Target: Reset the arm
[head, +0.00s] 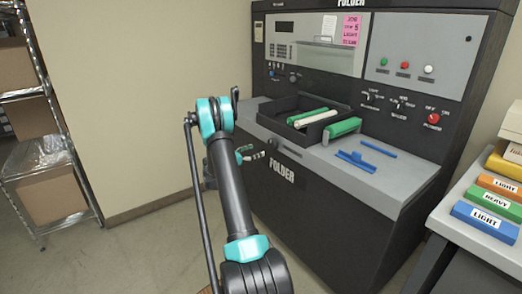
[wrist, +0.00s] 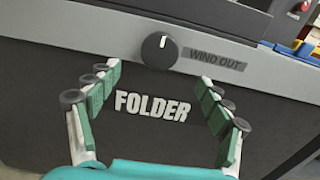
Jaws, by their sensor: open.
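My arm reaches up and forward in the head view, with my gripper (head: 252,155) partly hidden behind its links, in front of the dark machine labelled FOLDER (head: 330,218). In the wrist view my gripper (wrist: 155,100) has its two green-padded fingers spread wide apart. Nothing is between them. Beyond them are the machine's front panel with the white FOLDER lettering (wrist: 152,106) and a black knob (wrist: 160,50) marked WIND OUT. The fingers appear apart from the knob.
A black tray (head: 283,130) with green and white rollers sits on the machine's ledge, beside a green block (head: 341,128) and blue parts (head: 356,161). A side table (head: 461,227) with labelled blocks stands right. A wire shelf (head: 40,170) stands left. Floor between shelf and machine is clear.

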